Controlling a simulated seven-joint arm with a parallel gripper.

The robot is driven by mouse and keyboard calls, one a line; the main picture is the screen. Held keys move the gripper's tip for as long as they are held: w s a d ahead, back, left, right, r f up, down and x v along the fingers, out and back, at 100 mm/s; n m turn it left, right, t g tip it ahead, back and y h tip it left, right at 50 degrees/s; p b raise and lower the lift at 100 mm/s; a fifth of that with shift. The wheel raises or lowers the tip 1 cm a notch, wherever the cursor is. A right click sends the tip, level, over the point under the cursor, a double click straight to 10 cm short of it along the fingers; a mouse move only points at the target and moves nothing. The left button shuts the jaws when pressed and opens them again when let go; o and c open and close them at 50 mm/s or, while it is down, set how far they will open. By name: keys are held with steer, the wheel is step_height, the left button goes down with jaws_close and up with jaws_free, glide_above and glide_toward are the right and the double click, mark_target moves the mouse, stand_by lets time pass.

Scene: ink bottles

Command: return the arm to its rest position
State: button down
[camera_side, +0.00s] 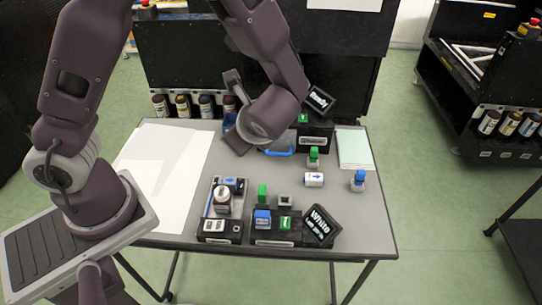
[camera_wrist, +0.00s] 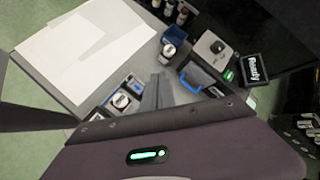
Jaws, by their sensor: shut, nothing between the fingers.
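My gripper (camera_side: 236,147) hangs above the back middle of the grey table (camera_side: 345,212) in the side view, its fingers pointing down and left. In the wrist view its fingers (camera_wrist: 156,90) are together with nothing between them. My forearm and wrist hide part of the table's back edge.
A "White" sign (camera_side: 321,226) stands at the front right and a "Ready" sign (camera_side: 320,99) at the back. A blue bin (camera_wrist: 174,39) and a blue handle (camera_side: 278,152) are near my gripper. White sheets (camera_side: 165,165) cover the left.

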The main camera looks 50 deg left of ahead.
steer(key=s+d+r+n+t+h, duration=0.2)
steer(key=s+r+n+h, duration=0.6)
steer(key=s+r+n, duration=0.7)
steer(key=shift+s+d+n+h, duration=0.3)
steer(key=shift+s+d+n, duration=0.05)
steer(key=shift+s+n, duration=0.15)
steer(key=shift+w+r, duration=0.1)
steer(key=shift+r, duration=0.05)
